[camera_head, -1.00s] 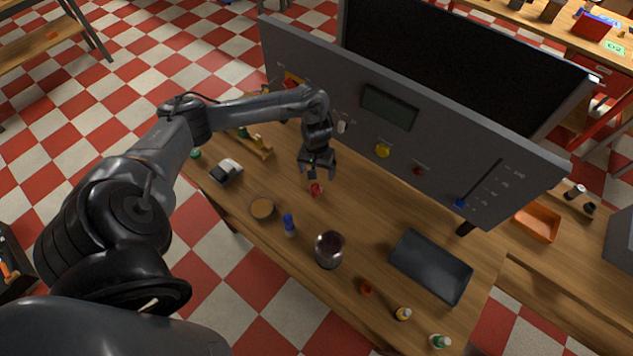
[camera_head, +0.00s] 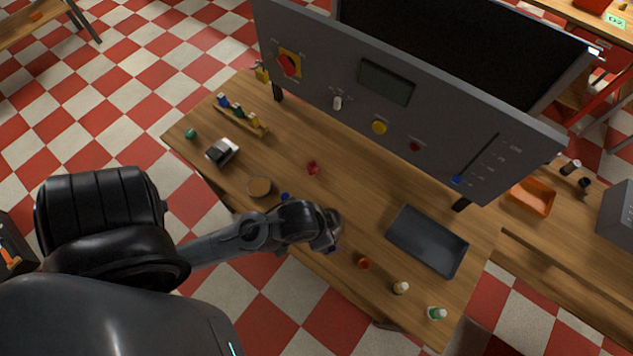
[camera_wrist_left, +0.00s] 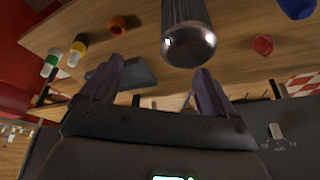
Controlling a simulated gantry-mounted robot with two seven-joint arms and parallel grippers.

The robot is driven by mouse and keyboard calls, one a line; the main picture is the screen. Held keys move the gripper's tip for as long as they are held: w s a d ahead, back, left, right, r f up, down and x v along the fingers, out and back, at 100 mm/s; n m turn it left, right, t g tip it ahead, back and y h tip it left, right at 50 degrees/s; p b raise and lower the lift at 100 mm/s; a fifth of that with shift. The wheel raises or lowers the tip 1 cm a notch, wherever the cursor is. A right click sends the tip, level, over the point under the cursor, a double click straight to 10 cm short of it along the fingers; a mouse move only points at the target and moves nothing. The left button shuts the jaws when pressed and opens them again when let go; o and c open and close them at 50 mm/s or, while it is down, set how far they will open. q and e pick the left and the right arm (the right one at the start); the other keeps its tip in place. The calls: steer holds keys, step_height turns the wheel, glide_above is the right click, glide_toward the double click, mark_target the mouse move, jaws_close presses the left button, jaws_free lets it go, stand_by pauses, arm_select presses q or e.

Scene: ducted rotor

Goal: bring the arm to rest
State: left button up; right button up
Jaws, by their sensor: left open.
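My left arm comes in from the left in the head view, and its left gripper (camera_head: 328,240) is over the front part of the wooden table (camera_head: 350,190). In the left wrist view its two fingers (camera_wrist_left: 158,88) are spread apart with nothing between them. A shiny metal cup (camera_wrist_left: 188,40) shows just beyond the fingertips in that view. In the head view the arm's end hides most of the cup. My right gripper is in neither view.
A grey control panel (camera_head: 440,125) stands along the table's back. The table's middle is fairly clear.

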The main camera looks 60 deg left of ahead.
arm_select(q)
steer(key=shift+s+a+r+g, duration=0.15)
steer(key=shift+s+a+r, duration=0.1)
steer(key=shift+s, duration=0.4)
steer(key=shift+s+a+r+g, duration=0.1)
steer(key=shift+s+a+g, duration=0.1)
steer(key=shift+s, duration=0.4)
step_height(320, 180, up, 13)
steer(key=p, duration=1.3)
